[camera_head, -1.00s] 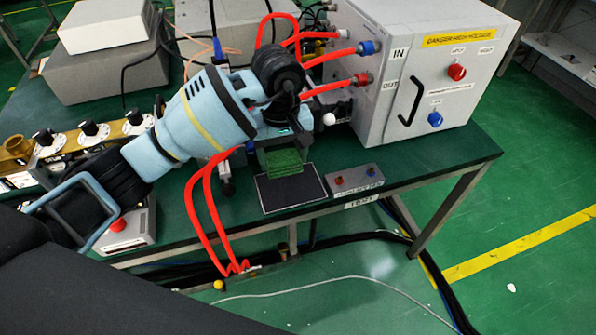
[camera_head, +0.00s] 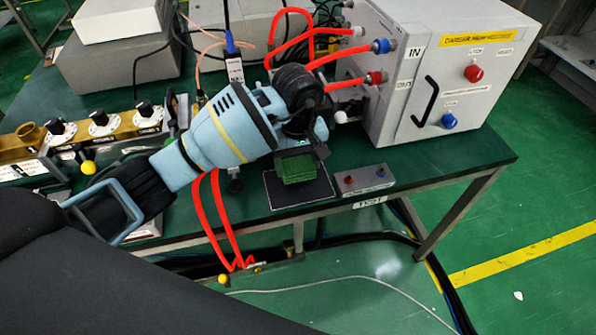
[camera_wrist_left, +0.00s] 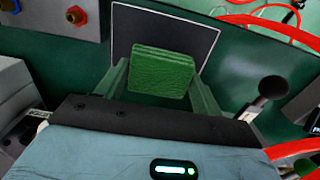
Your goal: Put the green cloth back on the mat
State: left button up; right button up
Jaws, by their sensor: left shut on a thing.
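The green cloth (camera_head: 299,169) is a folded block, and it also shows in the left wrist view (camera_wrist_left: 163,72). My left gripper (camera_wrist_left: 160,84) is shut on it, one finger on each side. In the head view the left gripper (camera_head: 298,158) reaches down from the arm at the table's front part. The dark mat (camera_head: 290,199) with a pale border lies under and in front of the cloth. In the left wrist view the cloth covers part of the mat (camera_wrist_left: 135,30). I cannot tell whether the cloth touches the mat. My right gripper is not in view.
A small grey box with knobs (camera_head: 364,181) stands just right of the mat. The white generator cabinet (camera_head: 440,85) is behind it. Red hoses (camera_head: 225,225) hang over the table's front edge left of the mat. A black-knobbed lever (camera_wrist_left: 272,88) stands close to the gripper.

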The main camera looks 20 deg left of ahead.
aim_at(298, 165)
pick_arm(q)
jog(key=shift+f, duration=1.85)
jog(key=shift+f, duration=0.15)
jog(key=o, duration=0.9)
jog(key=shift+o, duration=0.2)
notch_tip(298, 165, up, 12)
jog(key=shift+r, duration=0.15)
